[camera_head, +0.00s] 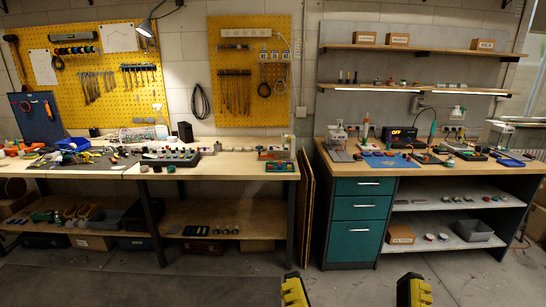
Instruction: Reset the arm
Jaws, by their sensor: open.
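My gripper (354,285) shows at the bottom edge of the head view, right of the middle. Its two yellow and black fingers stand wide apart, with only bare floor seen between them. It is open and empty. The rest of the gripper and the arm are out of the frame. The fingers appear in front of the floor, apart from both benches.
A long wooden workbench (225,160) with tools and devices stands at the left. A second bench (440,170) with teal drawers (358,207) and lower shelves stands at the right. Thin boards (306,215) lean between them. The grey floor (215,285) in front is clear.

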